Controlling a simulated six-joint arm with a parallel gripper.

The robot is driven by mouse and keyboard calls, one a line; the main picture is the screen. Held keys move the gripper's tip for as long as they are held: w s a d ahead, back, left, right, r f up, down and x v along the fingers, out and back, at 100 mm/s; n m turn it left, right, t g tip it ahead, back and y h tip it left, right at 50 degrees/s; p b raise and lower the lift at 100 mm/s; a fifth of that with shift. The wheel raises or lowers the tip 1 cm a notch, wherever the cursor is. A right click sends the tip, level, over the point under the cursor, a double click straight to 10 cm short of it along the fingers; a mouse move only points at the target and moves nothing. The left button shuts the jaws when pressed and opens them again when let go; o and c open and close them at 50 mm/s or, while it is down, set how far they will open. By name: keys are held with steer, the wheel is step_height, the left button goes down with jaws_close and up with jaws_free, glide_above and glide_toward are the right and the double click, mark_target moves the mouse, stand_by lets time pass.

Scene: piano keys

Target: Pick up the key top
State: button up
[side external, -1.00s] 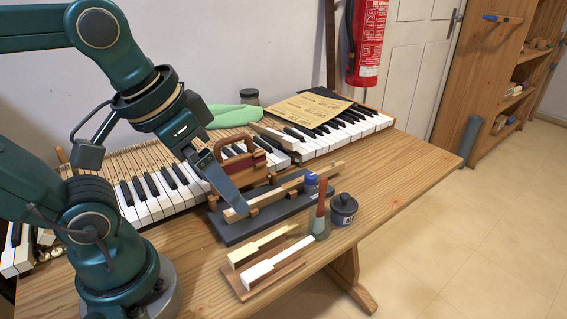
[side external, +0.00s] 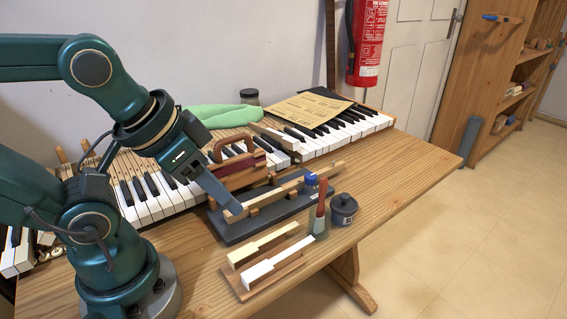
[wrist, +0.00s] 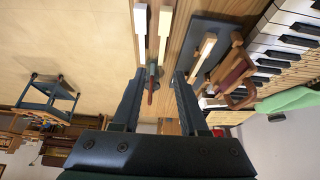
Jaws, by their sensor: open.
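In the wrist view, the white piece (wrist: 140,22) and the cream piece (wrist: 164,22) show at the top, ahead of the fingertips. My gripper (side external: 234,208) is open and empty, over the near end of the dark stand, behind and left of the tray. Its two fingers are apart in the wrist view (wrist: 156,80). It touches neither piece.
The dark stand (side external: 228,229) holds a wooden key (side external: 284,190). A red-handled tool (side external: 320,198) stands in a greenish jar beside a dark, lidded jar (side external: 343,209). A wooden clamp-like tool (side external: 240,166) and the keyboard (side external: 150,204) lie behind. The table's right side is clear.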

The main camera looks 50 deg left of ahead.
steer(key=g, duration=0.5)
glide_above(245, 278)
steer(key=f, duration=0.7)
steer(key=shift+w+a+f, duration=0.2)
steer(key=shift+w+f, duration=0.05)
steer(key=shift+s+d+f, duration=0.1)
steer(key=shift+s+f, duration=0.05)
steer(key=shift+f, duration=0.1)
steer(key=shift+s+f+g, duration=0.15)
steer(key=shift+f+g, duration=0.15)
steer(key=shift+f, duration=2.4)
